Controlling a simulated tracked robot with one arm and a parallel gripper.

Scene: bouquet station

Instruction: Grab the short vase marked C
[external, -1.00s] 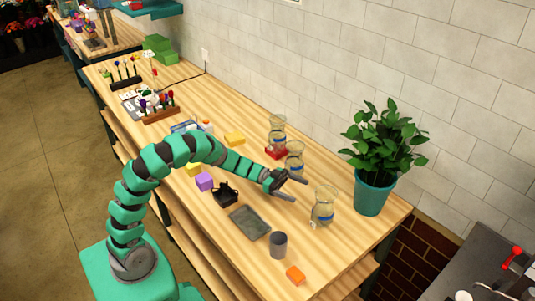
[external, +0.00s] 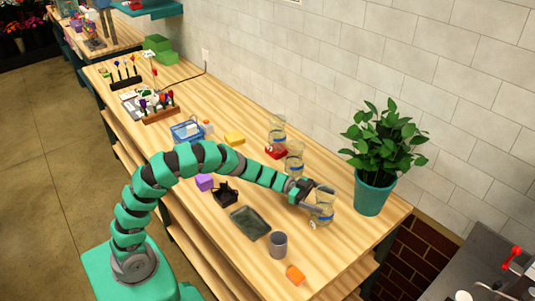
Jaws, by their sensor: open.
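Three clear glass vases with blue bands stand in a row along the wall side of the wooden bench. The nearest vase (external: 323,208) is at the right, close to the potted plant. The middle vase (external: 294,160) stands behind my arm's end, and the far vase (external: 277,131) stands by a red block. My gripper (external: 317,197) is open at the nearest vase, with its fingers at the vase's upper body. I cannot tell whether they touch the glass. The letter marks are too small to read, so I cannot tell which vase is C.
A potted plant (external: 373,160) stands right of the nearest vase. A grey cup (external: 278,245), an orange block (external: 295,275), a dark tray (external: 250,223) and a black holder (external: 225,194) sit toward the front. A purple block (external: 204,182) is near my arm.

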